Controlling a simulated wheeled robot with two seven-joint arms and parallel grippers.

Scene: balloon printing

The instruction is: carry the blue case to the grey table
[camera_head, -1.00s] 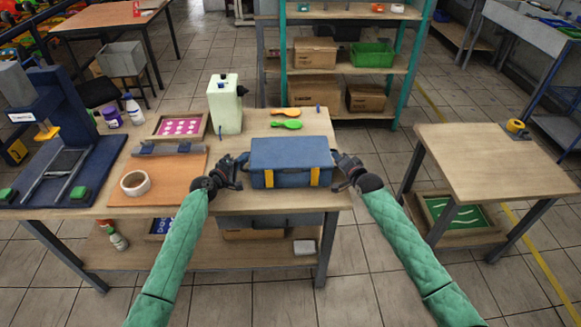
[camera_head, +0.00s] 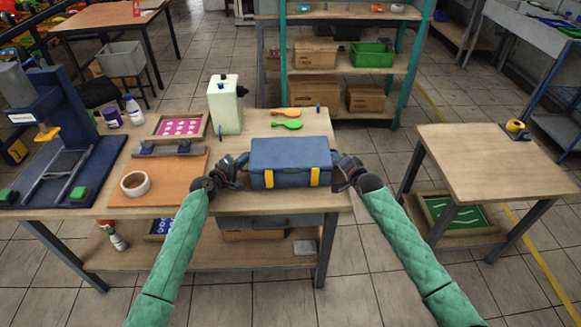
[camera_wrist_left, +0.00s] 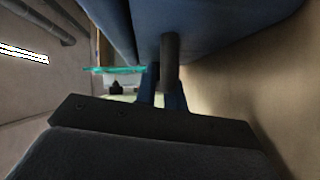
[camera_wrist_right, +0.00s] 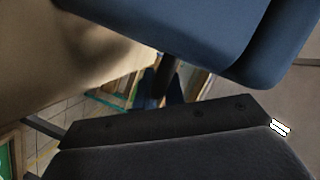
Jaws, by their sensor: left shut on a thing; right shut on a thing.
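The blue case (camera_head: 290,153) with two yellow latches is level at the front right of the wooden workbench. My left gripper (camera_head: 241,170) is shut on its left end and my right gripper (camera_head: 340,171) on its right end. The case also fills the top of the left wrist view (camera_wrist_left: 220,22) and the right wrist view (camera_wrist_right: 185,30). My fingers partly hide its ends. I cannot tell whether its underside touches the bench. At the right stands a separate table (camera_head: 490,160) with a tan top and grey legs; its top looks mostly clear.
The workbench (camera_head: 235,203) also holds a press (camera_head: 60,150), a tape roll (camera_head: 135,184), a pale canister (camera_head: 225,105) and green (camera_head: 287,125) and orange paddles behind the case. A yellow tape roll (camera_head: 516,127) sits on the right table's far corner. Open floor (camera_head: 375,150) separates the tables.

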